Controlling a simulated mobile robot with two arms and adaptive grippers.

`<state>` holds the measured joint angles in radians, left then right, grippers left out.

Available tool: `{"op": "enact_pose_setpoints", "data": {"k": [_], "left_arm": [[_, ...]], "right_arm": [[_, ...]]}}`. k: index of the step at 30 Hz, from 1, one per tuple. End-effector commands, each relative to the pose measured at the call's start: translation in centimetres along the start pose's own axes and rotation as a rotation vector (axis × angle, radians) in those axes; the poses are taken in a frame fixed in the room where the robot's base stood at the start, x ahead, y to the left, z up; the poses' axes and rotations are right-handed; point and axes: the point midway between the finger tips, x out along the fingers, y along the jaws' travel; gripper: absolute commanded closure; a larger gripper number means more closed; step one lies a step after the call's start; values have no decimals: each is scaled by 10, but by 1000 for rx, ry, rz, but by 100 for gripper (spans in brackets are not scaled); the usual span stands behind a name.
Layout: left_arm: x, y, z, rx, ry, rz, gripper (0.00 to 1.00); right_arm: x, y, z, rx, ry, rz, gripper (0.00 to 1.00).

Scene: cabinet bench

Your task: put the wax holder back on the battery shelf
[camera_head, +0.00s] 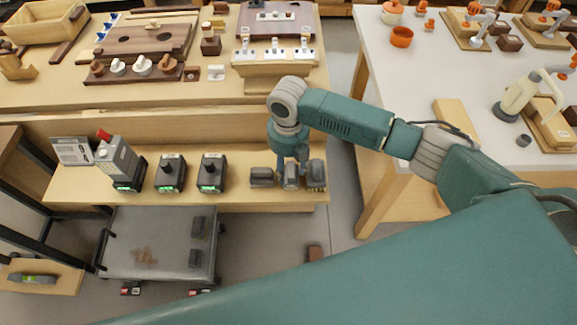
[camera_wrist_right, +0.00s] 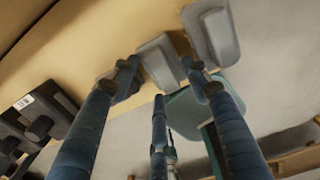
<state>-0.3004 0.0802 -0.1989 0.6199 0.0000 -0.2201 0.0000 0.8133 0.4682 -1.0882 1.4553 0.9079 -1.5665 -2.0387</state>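A row of grey block-shaped holders stands at the right end of the low wooden battery shelf (camera_head: 235,197). The middle one, which I take to be the wax holder (camera_head: 291,175), also shows in the right wrist view (camera_wrist_right: 161,62). My right gripper (camera_head: 291,158) reaches down over it from above. In the wrist view my right gripper's fingertips (camera_wrist_right: 162,68) lie against its two sides, and it appears to rest on the shelf. The fingers and wrist hide part of it. My left gripper is not in view.
Close neighbours are a grey holder to the left (camera_head: 262,177) and one to the right (camera_head: 317,174). Black chargers with green lights (camera_head: 211,174) stand further left. The upper bench (camera_head: 130,97) overhangs behind. A grey cart (camera_head: 155,255) stands in front.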

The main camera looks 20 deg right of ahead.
Motion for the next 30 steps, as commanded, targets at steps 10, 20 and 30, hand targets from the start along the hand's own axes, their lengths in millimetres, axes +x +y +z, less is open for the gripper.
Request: {"op": "enact_pose_setpoints", "data": {"k": [10,20,30], "left_arm": [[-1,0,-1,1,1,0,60],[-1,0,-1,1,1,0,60],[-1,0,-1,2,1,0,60]], "right_arm": [[-35,1,1,-2,-4,3,53],[-101,0,1,0,-2,1,53],[-123,0,0,1,1,0,53]]}}
